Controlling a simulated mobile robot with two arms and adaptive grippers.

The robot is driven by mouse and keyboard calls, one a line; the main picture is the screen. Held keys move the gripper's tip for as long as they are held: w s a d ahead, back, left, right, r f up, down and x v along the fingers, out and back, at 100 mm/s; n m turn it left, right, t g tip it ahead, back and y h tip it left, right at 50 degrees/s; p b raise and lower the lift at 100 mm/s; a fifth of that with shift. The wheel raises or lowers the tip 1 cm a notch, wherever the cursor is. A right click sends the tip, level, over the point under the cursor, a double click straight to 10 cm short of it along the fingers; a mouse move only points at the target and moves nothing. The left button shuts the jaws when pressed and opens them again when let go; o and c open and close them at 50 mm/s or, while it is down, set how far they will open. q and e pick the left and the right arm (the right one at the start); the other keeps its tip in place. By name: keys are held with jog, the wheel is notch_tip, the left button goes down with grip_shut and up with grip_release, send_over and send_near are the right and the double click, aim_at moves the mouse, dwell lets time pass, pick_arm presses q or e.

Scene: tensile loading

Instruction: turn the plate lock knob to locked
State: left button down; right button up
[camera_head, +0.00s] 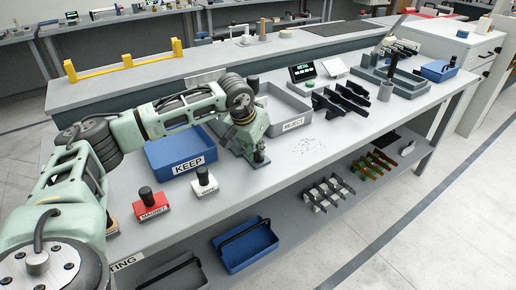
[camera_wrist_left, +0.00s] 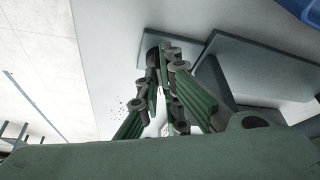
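I cannot make out for sure which part is the plate lock knob, nor its setting. A grey fixture (camera_head: 372,76) with an upright post stands at the back right of the bench, far from my gripper. My left gripper (camera_head: 259,157) points down over the bench, between the blue KEEP bin (camera_head: 180,152) and the grey REJECT tray (camera_head: 291,122). In the left wrist view its fingers (camera_wrist_left: 163,72) come close together at the tips, and I see nothing held. A dark piece at the tips is too small to tell. My right gripper does not show.
A red MAGNET block (camera_head: 150,207) and a white block (camera_head: 205,186), both with black handles, stand at the front edge. Black racks (camera_head: 345,102) and a small METAL display (camera_head: 302,72) are farther right.

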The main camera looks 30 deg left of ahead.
pick_arm(q)
jog(key=c, duration=2)
grip_release()
jog(key=shift+r, duration=0.1)
